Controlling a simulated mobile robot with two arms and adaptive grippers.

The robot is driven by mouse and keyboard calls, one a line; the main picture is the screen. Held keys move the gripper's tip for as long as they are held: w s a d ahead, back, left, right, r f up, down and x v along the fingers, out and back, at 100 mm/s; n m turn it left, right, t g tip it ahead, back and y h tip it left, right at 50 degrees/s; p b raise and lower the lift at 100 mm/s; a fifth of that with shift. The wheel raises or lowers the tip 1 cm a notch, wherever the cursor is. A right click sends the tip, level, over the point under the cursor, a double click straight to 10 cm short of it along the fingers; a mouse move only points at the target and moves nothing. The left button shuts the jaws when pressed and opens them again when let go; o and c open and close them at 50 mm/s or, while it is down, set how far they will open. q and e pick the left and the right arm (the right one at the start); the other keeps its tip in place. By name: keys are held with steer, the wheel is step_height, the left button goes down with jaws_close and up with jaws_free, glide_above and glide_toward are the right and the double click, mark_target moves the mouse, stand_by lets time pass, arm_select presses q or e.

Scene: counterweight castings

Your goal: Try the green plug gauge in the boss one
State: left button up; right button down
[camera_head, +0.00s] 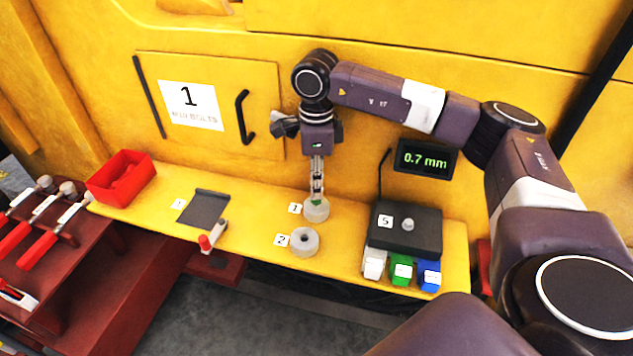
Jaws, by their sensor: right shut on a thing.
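Boss one (316,212), a short pale grey cylinder beside a label "1", stands on the yellow ledge. My right gripper (317,184) points straight down above it and is shut on the green plug gauge (317,202). Only a small green part of the gauge shows, between the fingertips and the top of the boss. It meets the boss's top in the picture; I cannot tell whether its end is inside the bore. My left gripper is not in view.
Boss two (305,242), with an open hole, stands just in front. A black box (405,232) labelled "5" has white, green (401,270) and blue blocks before it. A display (426,159) reads 0.7 mm. A red bin (121,178) and red-handled tools (38,246) are left.

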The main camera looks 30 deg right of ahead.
steer(key=shift+f, duration=0.35)
stand_by(0.9)
steer(key=c, duration=1.7)
jaws_free()
steer(key=shift+o, duration=0.2)
step_height(320, 180, up, 12)
steer(key=shift+f, duration=0.15)
step_height(320, 180, up, 12)
steer(key=p, duration=0.9)
steer(key=shift+r+p, duration=0.2)
steer(key=shift+p, duration=0.1)
